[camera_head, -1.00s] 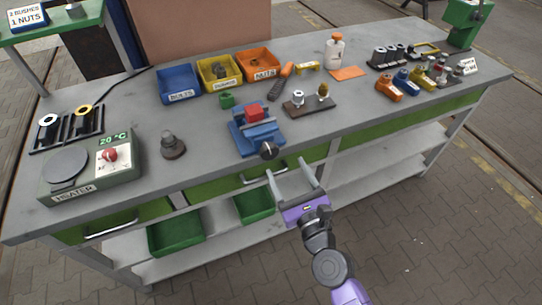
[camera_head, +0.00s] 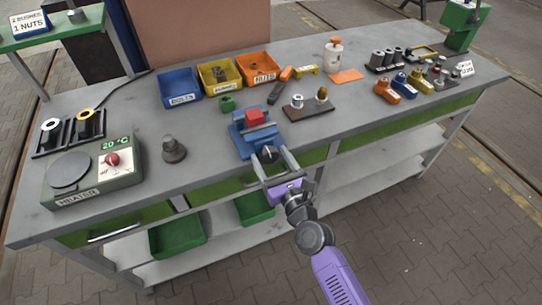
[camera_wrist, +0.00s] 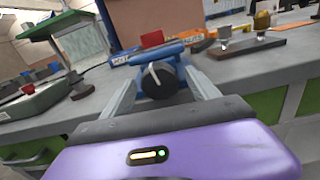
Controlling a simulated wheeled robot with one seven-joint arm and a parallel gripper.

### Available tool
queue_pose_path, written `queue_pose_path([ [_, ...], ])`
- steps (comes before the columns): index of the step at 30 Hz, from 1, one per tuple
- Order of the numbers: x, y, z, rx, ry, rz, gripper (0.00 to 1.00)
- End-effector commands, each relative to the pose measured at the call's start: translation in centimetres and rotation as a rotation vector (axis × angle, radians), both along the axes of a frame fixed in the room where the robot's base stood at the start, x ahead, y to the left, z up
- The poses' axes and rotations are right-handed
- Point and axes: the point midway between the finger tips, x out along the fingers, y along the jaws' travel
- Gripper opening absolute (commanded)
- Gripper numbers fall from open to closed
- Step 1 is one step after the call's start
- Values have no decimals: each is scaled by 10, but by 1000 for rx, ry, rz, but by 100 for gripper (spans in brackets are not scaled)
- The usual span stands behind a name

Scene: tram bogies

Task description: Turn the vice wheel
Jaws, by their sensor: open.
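The blue vice (camera_head: 250,138) stands at the front edge of the workbench, with a red block (camera_head: 254,117) at its jaws. Its dark round wheel (camera_head: 269,155) faces the front; in the wrist view the wheel (camera_wrist: 159,80) is black with a pale bar across its face. My gripper (camera_head: 270,157) is open, with one finger on each side of the wheel. In the wrist view the fingers (camera_wrist: 161,88) reach forward left and right of the wheel, with a gap showing on both sides. Whether a finger touches it I cannot tell.
The grey workbench (camera_head: 210,128) holds a heater (camera_head: 95,178) at left and a dark knobbed piece (camera_head: 174,149) left of the vice. Blue, yellow and orange bins (camera_head: 180,87) stand behind. A small board with two fittings (camera_head: 309,107) is right of the vice.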

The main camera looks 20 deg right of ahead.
Motion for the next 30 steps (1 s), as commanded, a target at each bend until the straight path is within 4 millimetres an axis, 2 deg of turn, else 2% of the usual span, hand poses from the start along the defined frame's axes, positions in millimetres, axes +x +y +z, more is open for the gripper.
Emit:
queue_pose_path([
  [9,3,0,0,0,0,0,70],
  [18,3,0,0,-1,0,0,11],
  [19,3,0,0,-1,0,0,7],
  [30,3,0,0,-73,0,0,7],
])
